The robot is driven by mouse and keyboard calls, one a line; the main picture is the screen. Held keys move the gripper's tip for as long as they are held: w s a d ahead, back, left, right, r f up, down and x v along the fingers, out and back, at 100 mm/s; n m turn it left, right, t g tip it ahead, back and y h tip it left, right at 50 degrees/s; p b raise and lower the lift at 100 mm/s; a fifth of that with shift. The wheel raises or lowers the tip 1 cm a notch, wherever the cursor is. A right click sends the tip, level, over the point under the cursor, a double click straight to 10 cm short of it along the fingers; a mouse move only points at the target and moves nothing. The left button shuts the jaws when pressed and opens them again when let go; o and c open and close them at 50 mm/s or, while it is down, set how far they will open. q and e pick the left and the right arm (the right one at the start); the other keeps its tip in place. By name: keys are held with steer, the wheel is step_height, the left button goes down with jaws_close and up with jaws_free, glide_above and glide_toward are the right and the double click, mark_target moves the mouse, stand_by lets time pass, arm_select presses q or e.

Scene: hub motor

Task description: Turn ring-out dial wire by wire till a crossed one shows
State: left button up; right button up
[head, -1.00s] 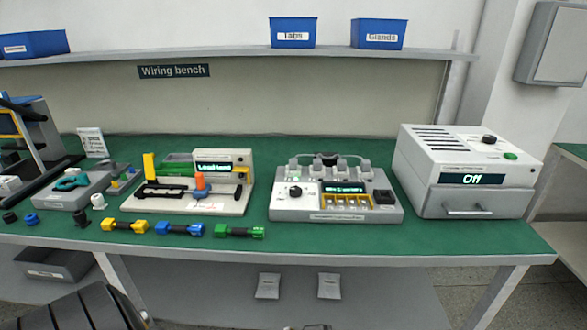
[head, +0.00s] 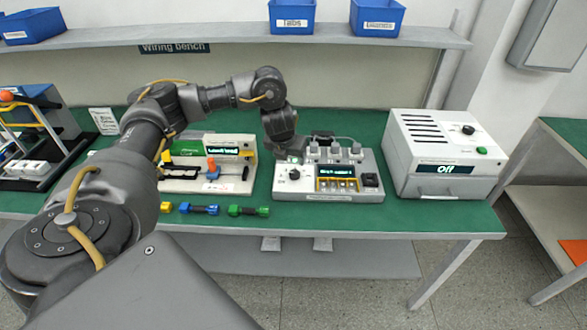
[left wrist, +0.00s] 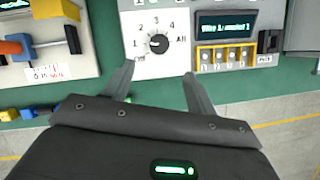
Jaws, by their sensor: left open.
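The ring-out tester (head: 328,183) is a light grey box on the green bench. Its dial (head: 294,174) has a dark knob on a white plate; in the left wrist view the dial (left wrist: 157,43) has marks Off, 1, 2, 3, 4 and All. Its lit screen (left wrist: 226,24) reads something like "Wire 1", the rest hard to read. Several lamp slots in a yellow frame (left wrist: 223,57) sit below the screen. My left gripper (left wrist: 157,75) is open and empty, its fingers just short of the dial in the picture; in the head view it (head: 290,158) is over the tester's left end.
A white oven-like box (head: 445,160) showing "Off" stands to the right. A crimping or lead-test fixture (head: 205,185) stands left, partly behind my left arm. Blue (head: 199,209) and green (head: 248,210) connectors lie at the bench's front. A shelf with blue bins (head: 292,15) is above.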

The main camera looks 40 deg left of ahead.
mark_target(294, 173)
arm_select(q)
steer(key=b+x, duration=0.1)
steer(key=x, duration=0.9)
steer(key=shift+w+a+f, duration=0.15)
steer(key=shift+a+f, duration=0.05)
steer(key=shift+f, duration=0.1)
steer(key=c, duration=1)
